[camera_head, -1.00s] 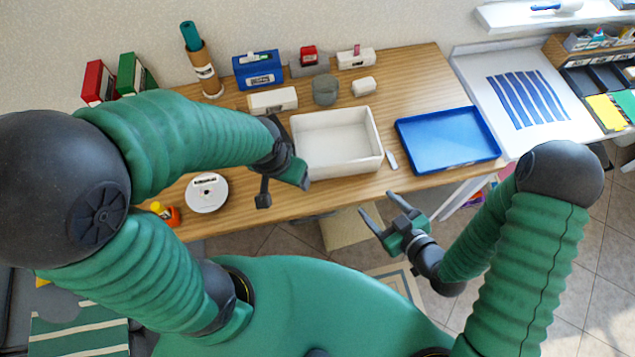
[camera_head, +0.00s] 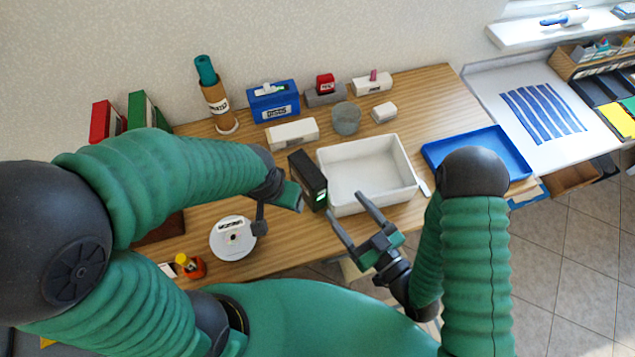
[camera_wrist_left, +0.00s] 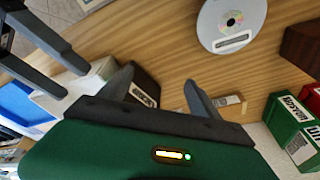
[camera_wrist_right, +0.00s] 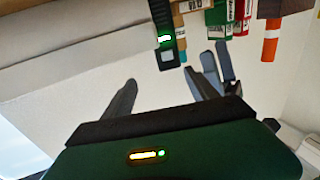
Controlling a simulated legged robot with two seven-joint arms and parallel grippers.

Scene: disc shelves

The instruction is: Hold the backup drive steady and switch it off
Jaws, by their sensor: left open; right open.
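The backup drive appears to be the black upright box (camera_head: 308,180) with a green light low on its front, standing on the table just left of the white bin. In the left wrist view a black box (camera_wrist_left: 145,85) with a white label shows beyond the fingers; in the right wrist view the green-lit box (camera_wrist_right: 164,38) is ahead. My left gripper (camera_head: 277,211) is open, left of the drive, apparently apart from it. My right gripper (camera_head: 346,204) is open and empty, in front and to the right of the drive, fingers toward the bin. The drive's switch cannot be made out.
The white bin (camera_head: 329,198) stands close to the drive's right. A white box (camera_head: 292,133) and a grey round container (camera_head: 346,118) stand behind. A blue tray (camera_head: 445,165) is at right.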

